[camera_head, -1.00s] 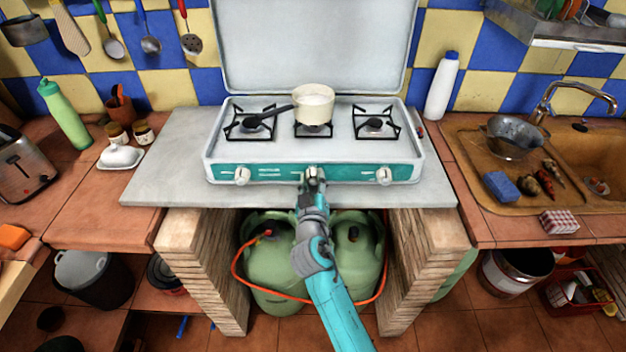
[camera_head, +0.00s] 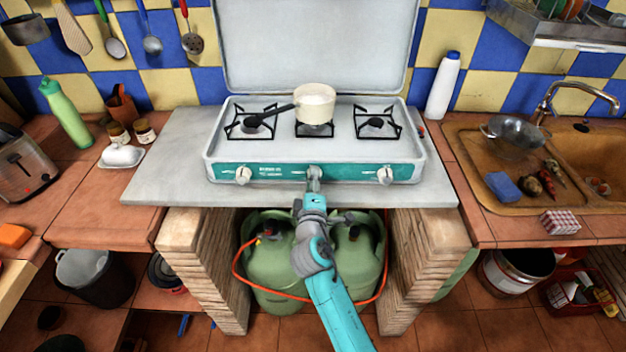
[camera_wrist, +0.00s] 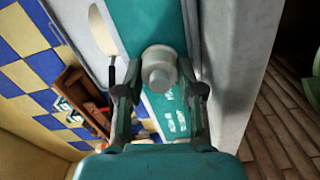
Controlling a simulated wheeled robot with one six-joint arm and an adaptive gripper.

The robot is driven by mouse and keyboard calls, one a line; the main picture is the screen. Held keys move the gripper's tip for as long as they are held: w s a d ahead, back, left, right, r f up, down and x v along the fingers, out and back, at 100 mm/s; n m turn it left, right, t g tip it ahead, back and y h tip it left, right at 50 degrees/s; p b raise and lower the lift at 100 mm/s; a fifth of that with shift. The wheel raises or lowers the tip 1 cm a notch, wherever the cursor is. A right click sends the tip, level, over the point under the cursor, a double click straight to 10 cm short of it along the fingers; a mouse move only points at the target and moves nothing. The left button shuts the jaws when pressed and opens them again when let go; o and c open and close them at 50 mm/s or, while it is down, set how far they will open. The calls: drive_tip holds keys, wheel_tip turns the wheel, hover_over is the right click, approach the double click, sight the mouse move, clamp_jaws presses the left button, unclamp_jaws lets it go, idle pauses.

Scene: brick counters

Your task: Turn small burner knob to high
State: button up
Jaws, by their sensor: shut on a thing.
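The stove (camera_head: 280,155) has a teal front panel (camera_head: 270,173) with a left knob (camera_head: 242,175), a middle knob and a right knob (camera_head: 384,175). My gripper (camera_head: 314,172) is at the middle knob and mostly hides it in the head view. In the wrist view, the round grey-white middle knob (camera_wrist: 158,70) lies between the two fingertips of my gripper (camera_wrist: 159,76), which is shut on it. The knob's mark and exact angle cannot be made out. The wrist view is rolled, with the panel running up the picture.
A cream pot (camera_head: 315,101) with a dark handle stands on the middle burner (camera_head: 314,130). The stove lid (camera_head: 310,45) is raised. Brick pillars (camera_head: 203,265) flank green gas bottles (camera_head: 272,265) and an orange hose under the stove, close around my arm.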

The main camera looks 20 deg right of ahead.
drive_tip(key=shift+f+n, duration=0.1)
drive_tip(key=shift+n, duration=1)
drive_tip(key=o, duration=1.1)
drive_tip(key=shift+o, duration=0.2)
